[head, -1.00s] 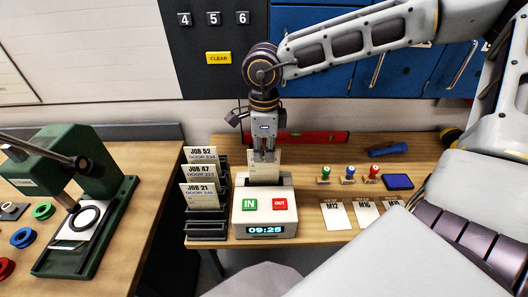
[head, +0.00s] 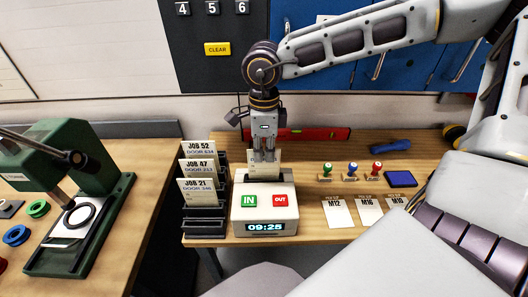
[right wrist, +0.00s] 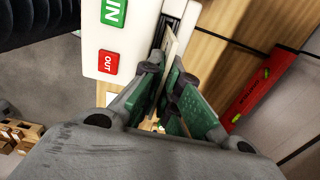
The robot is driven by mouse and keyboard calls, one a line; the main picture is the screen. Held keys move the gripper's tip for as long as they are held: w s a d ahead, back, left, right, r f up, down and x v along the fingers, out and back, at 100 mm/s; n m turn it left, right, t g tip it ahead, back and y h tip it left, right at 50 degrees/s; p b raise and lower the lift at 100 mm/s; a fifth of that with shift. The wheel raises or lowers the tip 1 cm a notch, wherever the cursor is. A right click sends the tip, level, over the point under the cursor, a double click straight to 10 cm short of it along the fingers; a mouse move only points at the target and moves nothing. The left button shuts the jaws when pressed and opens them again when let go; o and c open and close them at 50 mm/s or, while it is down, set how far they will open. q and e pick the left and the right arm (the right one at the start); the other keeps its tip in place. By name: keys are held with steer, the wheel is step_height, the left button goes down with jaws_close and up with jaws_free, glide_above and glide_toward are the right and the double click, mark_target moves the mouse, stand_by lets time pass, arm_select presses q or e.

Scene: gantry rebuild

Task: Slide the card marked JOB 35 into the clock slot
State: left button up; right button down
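A pale card (head: 279,166) stands upright at the slot on top of the white time clock (head: 264,202), its lower part hidden in the clock. Its marking cannot be read in either view. My right gripper (head: 265,158) points straight down above the clock, with its fingers on both sides of the card, and looks shut on it. In the right wrist view the card (right wrist: 171,54) runs edge-on from the dark slot to between the green finger pads (right wrist: 163,84). My left gripper is out of view.
A black rack (head: 205,228) left of the clock holds cards JOB 52, JOB 47 and JOB 21. Stamps (head: 351,172), a blue ink pad (head: 401,179) and paper tags (head: 337,212) lie to the right. A red level (head: 310,134) lies behind. A green press (head: 92,180) stands left.

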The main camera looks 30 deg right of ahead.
stand_by(0.4)
steer(key=c, duration=1.6)
jaws_free()
steer(key=shift+o, duration=0.2)
steer(key=shift+r, duration=0.1)
step_height(320, 180, up, 12)
steer(key=shift+s+f, duration=0.1)
steer(key=shift+f, duration=0.1)
